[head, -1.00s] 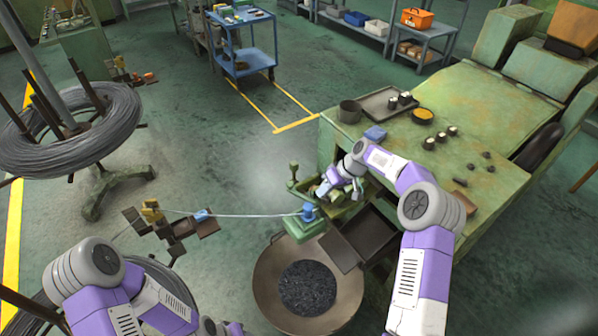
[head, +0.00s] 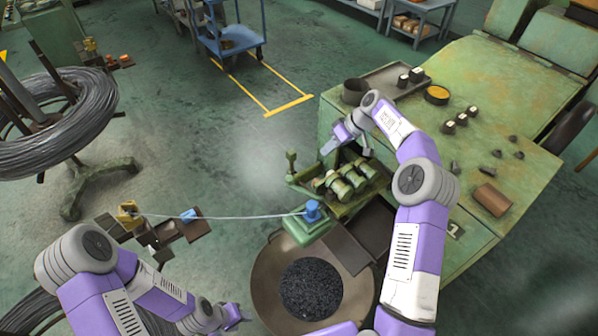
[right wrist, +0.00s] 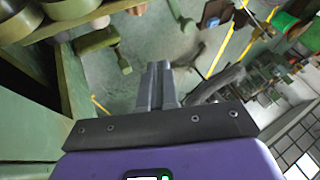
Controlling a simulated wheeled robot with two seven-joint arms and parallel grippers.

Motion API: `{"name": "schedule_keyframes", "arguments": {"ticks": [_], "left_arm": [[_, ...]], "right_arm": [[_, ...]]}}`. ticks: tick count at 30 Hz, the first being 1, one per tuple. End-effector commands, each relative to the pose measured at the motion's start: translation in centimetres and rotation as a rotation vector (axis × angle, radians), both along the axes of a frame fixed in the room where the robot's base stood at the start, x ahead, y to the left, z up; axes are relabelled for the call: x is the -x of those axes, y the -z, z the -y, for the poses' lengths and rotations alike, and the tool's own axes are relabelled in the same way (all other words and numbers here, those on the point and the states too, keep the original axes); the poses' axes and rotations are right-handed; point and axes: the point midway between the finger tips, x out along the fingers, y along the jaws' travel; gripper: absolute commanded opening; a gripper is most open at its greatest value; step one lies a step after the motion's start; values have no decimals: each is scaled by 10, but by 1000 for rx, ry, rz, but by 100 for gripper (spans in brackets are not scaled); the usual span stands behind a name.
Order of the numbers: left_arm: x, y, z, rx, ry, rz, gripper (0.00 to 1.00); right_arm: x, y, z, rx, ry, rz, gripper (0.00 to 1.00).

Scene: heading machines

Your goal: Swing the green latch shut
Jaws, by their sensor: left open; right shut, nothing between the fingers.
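A green lever with a knob (head: 291,160), which looks like the latch, stands upright at the left end of the green roller tray on the machine's front. In the right wrist view a green bar with a rounded end (right wrist: 110,44) shows above and left of the fingers; it may be the same latch. My right gripper (head: 328,147) is shut and empty, above and right of the lever, apart from it. Its fingertips (right wrist: 160,68) point at open floor in the wrist view. My left gripper (head: 240,318) is open and empty, low in the head view, left of the bowl.
The green machine (head: 480,95) fills the right, with loose parts on top. A blue block (head: 312,210) on a green base has a wire running left to a small stand (head: 160,230). A wide bowl (head: 265,285) of dark pieces stands below. Floor left of the lever is clear.

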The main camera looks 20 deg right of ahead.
Motion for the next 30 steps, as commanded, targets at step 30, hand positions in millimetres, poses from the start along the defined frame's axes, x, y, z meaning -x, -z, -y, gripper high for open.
{"name": "schedule_keyframes", "arguments": {"ticks": [30], "left_arm": [[0, 26, 0, 0, 0, 0, 43]], "right_arm": [[-13, 86, -74, 0, -3, -1, 0]]}}
